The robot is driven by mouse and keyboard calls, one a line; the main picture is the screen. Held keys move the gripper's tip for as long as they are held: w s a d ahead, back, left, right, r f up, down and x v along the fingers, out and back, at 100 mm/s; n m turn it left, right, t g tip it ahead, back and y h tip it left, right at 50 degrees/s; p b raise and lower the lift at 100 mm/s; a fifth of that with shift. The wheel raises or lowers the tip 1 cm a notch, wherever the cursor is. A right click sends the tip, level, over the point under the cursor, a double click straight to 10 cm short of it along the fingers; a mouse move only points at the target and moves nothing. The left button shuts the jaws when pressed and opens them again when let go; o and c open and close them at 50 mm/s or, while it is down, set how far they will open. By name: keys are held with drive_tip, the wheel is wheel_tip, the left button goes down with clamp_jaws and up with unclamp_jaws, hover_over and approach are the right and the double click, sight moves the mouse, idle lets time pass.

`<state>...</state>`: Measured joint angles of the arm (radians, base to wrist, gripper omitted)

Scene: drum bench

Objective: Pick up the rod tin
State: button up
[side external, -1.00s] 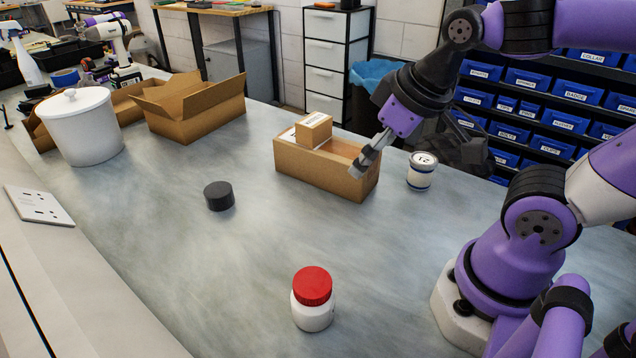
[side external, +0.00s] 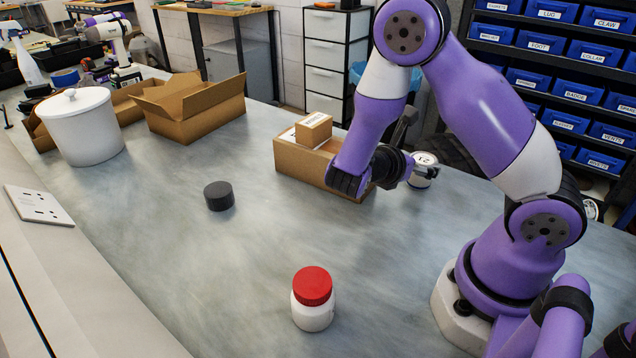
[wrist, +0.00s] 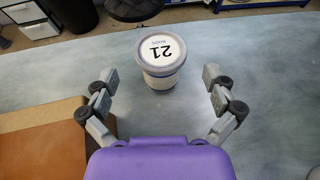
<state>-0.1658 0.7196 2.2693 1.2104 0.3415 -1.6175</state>
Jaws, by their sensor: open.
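The rod tin is a small white tin with a grey rim and a numbered label on its lid (wrist: 161,52). It stands upright on the bench. In the side external view the tin (side external: 425,160) is partly hidden by my gripper (side external: 418,174). In the wrist view my gripper (wrist: 159,78) is open, with one finger to the left and one to the right of the tin. The tin lies ahead of and between the fingertips, with a gap on both sides. The small print on the lid is too small to read surely.
A red-capped white jar (side external: 313,305), a black puck (side external: 219,196) and a white lidded pot (side external: 82,130) stand apart.

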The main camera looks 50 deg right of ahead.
sight(414, 177)
wheel_tip(414, 177, down, 4)
drive_tip(key=shift+r, duration=0.15)
drive_tip(key=x, duration=0.5)
drive_tip(key=c, duration=1.4)
